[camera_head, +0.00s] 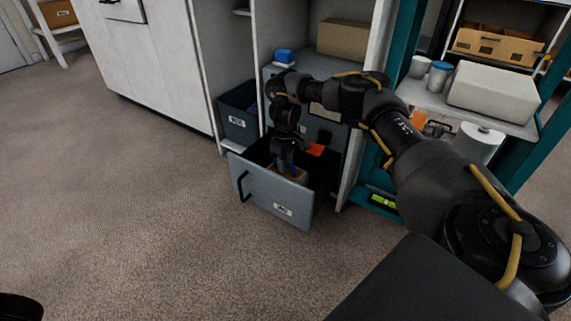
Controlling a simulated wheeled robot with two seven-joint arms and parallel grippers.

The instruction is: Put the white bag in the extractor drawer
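The open drawer (257,190) has a grey front with a dark handle and a white label. It is pulled out from the lower part of the cabinet. My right arm reaches in from the right, and its gripper (287,164) points down into the drawer. The gripper's fingers are small and dark, and I cannot tell whether they are open or shut. A small brownish and grey item shows at the fingertips, too small to name. An orange-red item (314,149) lies behind the gripper in the drawer. I cannot make out a white bag. My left gripper is not in view.
A dark labelled bin (238,118) stands left of the drawer. On the right, a teal-framed shelf holds a white box (493,91) and containers. The carpet at left is clear.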

